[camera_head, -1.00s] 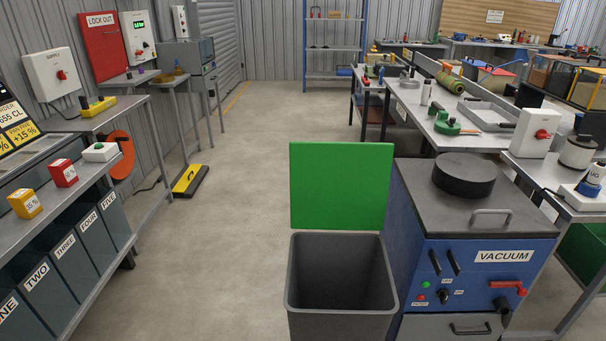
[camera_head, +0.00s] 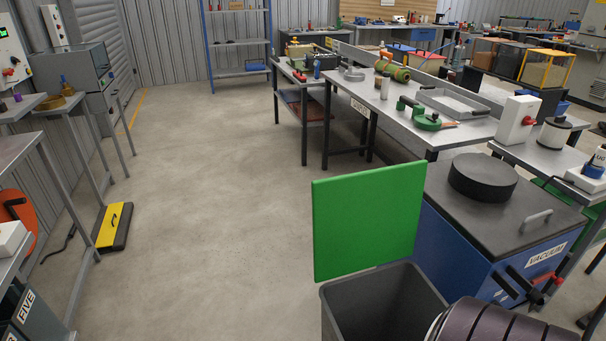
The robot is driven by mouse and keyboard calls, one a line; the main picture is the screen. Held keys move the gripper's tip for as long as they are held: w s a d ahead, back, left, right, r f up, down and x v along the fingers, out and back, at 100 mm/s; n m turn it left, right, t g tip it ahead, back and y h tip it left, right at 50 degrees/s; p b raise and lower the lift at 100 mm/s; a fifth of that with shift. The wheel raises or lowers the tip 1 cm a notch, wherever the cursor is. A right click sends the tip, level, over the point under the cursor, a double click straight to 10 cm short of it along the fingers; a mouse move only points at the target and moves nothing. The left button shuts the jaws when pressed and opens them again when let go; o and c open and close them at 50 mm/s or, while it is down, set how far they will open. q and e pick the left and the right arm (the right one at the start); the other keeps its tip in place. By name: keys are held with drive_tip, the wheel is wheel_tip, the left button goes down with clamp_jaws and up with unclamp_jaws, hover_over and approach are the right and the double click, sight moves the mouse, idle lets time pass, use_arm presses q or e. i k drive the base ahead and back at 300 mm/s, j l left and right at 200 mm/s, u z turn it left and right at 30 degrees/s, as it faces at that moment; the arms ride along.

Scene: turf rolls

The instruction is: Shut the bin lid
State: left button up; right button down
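The bin (camera_head: 372,299) is a dark grey open-topped box at the bottom right of the head view. Its green lid (camera_head: 368,220) stands upright at the bin's far edge, so the bin is open. The bin looks empty where I can see into it. A dark ribbed part of my arm comes in at the bottom right and covers the bin's near right corner. Neither of my grippers is in view.
The blue vacuum machine (camera_head: 452,248) with a black round cap (camera_head: 483,177) stands close to the bin's right. A workbench (camera_head: 398,122) with tools is beyond it. A yellow-and-black floor piece (camera_head: 114,227) lies at left. The floor (camera_head: 215,230) between is clear.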

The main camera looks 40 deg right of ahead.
sight(361, 221)
drive_tip(key=i+z, duration=0.3)
drive_tip(key=i+j+z, duration=0.25)
drive_tip(key=i, duration=0.25)
drive_tip(key=i+j+z, duration=0.1)
drive_tip(key=i+z, duration=0.2)
drive_tip(key=i, duration=0.15)
drive_tip(key=i+z, duration=0.25)
drive_tip(key=z, duration=0.2)
drive_tip(key=i+z, duration=0.2)
drive_tip(key=z, duration=0.25)
drive_tip(key=i+j+z, duration=0.15)
drive_tip(key=z, duration=0.3)
drive_tip(key=i+j+z, duration=0.2)
drive_tip(key=z, duration=0.25)
drive_tip(key=i+j+z, duration=0.15)
drive_tip(key=j+z, duration=0.15)
drive_tip(key=z, duration=0.15)
